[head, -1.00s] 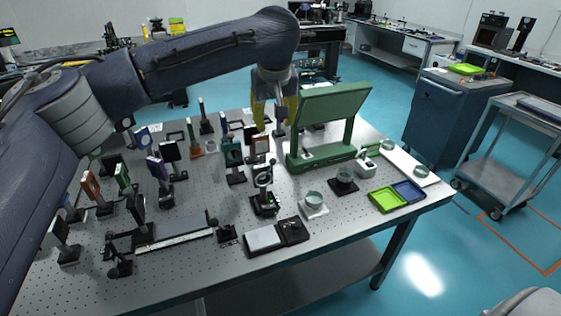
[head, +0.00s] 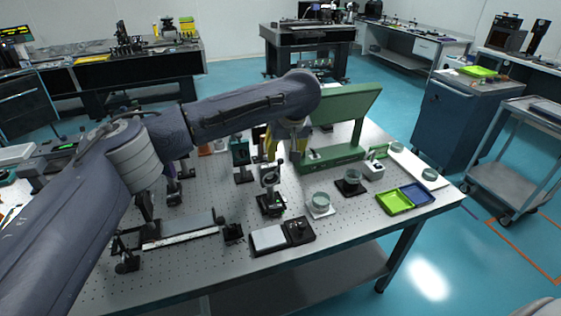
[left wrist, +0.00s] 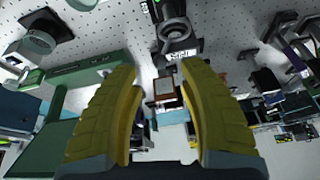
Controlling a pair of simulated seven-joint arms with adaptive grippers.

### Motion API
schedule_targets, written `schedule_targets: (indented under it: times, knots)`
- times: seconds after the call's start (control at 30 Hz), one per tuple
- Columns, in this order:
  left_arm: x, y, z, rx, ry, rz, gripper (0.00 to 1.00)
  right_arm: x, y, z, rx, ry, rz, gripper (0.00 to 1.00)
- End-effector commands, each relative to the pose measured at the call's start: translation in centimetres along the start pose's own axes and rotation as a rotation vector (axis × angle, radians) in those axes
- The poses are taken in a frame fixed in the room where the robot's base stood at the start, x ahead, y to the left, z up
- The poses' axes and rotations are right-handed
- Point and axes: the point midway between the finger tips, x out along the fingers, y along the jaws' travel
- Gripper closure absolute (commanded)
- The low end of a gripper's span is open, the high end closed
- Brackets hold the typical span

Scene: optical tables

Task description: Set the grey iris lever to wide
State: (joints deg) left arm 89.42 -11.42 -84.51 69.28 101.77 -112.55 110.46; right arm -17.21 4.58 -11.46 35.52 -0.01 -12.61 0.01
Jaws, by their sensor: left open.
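The iris (head: 270,180) is a dark ring on a short post and black base, standing near the middle of the table in the head view. In the left wrist view the iris (left wrist: 174,30) is at the top centre, with a pale label by it. I cannot clearly make out its grey lever or its setting. My left gripper (head: 284,152) has yellow fingers and is behind the iris, in front of the green stand. In the left wrist view the left gripper (left wrist: 158,70) is open and empty, its fingers apart below the iris. My right gripper is not in view.
A green stand (head: 340,155) rises just right of my left gripper. A teal-framed mount (head: 240,152) stands left of the iris. Glass dishes (head: 320,199), a black-and-white device (head: 270,237) and green and blue trays (head: 394,202) lie toward the front and right.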

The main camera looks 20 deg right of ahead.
Motion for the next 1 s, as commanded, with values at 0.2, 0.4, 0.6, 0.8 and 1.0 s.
schedule_targets:
  times: [0.2,0.4,0.6,0.8,1.0]
  knots:
    - [3.1,0.0,0.0,-0.001,-0.002,0.000,0.59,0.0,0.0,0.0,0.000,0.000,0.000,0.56]
    - [4.8,0.0,-0.1,-0.001,0.000,0.000,0.59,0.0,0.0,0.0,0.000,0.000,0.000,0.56]
    - [5.3,0.0,0.0,0.000,0.000,-0.001,0.59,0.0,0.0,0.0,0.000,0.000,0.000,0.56]
    - [5.4,0.0,0.0,0.000,0.000,0.000,0.59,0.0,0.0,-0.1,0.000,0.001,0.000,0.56]
    - [5.4,0.0,0.0,0.000,0.001,0.000,0.70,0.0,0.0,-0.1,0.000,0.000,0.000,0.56]
